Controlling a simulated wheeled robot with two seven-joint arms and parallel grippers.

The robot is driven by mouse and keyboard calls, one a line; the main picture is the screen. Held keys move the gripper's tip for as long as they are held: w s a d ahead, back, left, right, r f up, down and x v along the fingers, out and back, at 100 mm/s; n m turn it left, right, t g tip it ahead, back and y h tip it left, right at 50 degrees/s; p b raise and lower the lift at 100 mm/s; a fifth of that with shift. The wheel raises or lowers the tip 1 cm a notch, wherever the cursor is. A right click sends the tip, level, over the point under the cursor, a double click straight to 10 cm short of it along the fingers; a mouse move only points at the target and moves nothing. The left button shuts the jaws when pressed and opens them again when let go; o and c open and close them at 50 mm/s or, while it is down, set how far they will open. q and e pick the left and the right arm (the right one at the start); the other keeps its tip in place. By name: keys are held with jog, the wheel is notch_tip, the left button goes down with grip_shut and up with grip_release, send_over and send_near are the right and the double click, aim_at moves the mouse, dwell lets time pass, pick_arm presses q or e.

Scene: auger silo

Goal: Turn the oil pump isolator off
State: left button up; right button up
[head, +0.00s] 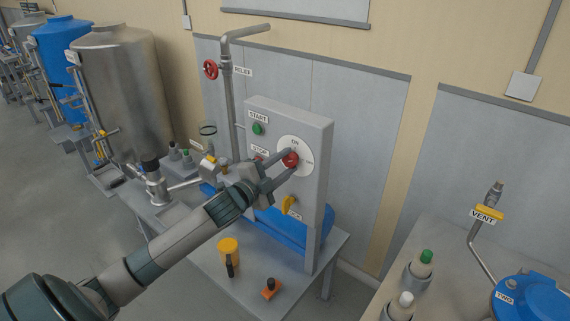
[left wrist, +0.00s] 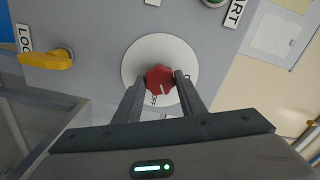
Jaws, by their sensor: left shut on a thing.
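The isolator is a red knob (head: 290,160) on a round white dial plate (head: 308,155) with an "ON" label at its top. It is on the front of a grey control panel (head: 318,125). The red knob also shows in the left wrist view (left wrist: 160,79), with a white pointer mark on it. My left gripper (head: 283,164) is shut on the knob, one finger on each side, as the left wrist view (left wrist: 157,88) also shows. The dial's lower lettering is partly hidden by the knob and fingers. My right gripper is not in view.
The panel carries a green START button (head: 257,129), a red STOP button (head: 258,160) partly behind my gripper, and a yellow lever (head: 289,205) below the dial.

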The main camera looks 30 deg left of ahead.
pick_arm(q)
jog(key=m, duration=0.2)
jog(key=shift+m, duration=2)
jog(key=o, duration=1)
jog(key=shift+o, duration=0.2)
jog(key=shift+s, duration=0.1)
